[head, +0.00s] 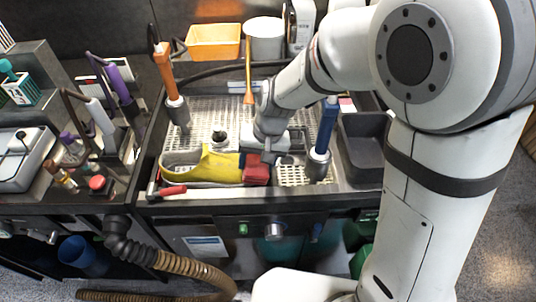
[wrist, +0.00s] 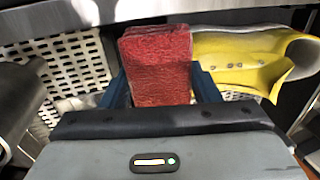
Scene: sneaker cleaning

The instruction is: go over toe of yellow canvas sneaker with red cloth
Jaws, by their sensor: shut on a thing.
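The yellow canvas sneaker (head: 207,168) lies on the front part of the perforated tray, its toe end to the right in the head view. My gripper (head: 268,157) points down at that end. It is shut on the red cloth (head: 257,172), a thick folded pad, which covers or adjoins the toe. In the wrist view the red cloth (wrist: 157,65) sits between the blue fingers of my gripper (wrist: 160,88), and the sneaker (wrist: 245,58) extends right from behind it. The toe is hidden by the cloth, so I cannot tell whether they touch.
The perforated tray (head: 204,112) surrounds the sneaker. A red-handled tool (head: 172,190) lies along the front edge. A blue-handled brush (head: 326,127) stands right of my gripper, an orange-handled one (head: 165,72) at the left. A dark bin (head: 360,148) is at the right.

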